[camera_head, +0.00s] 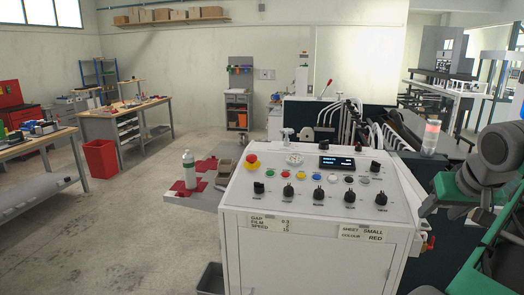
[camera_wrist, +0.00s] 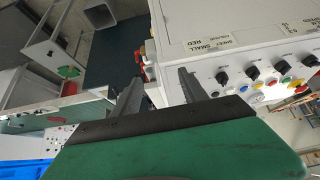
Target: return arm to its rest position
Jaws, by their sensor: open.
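My gripper (camera_wrist: 159,78) is open in the wrist view, its two dark fingers apart with nothing between them. In the head view my gripper (camera_head: 425,211) is at the right, close beside the right edge of the white control panel (camera_head: 232,205). My grey and green arm reaches in from the right edge of the head view. The panel also shows in the wrist view (camera_wrist: 203,63), beyond the fingers at the upper right. Whether the fingers touch it I cannot tell.
The panel carries several black knobs, coloured buttons, a red emergency stop (camera_head: 251,161) and a small display (camera_head: 337,162). A signal lamp (camera_head: 431,137) stands behind its right side. Open floor lies further left.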

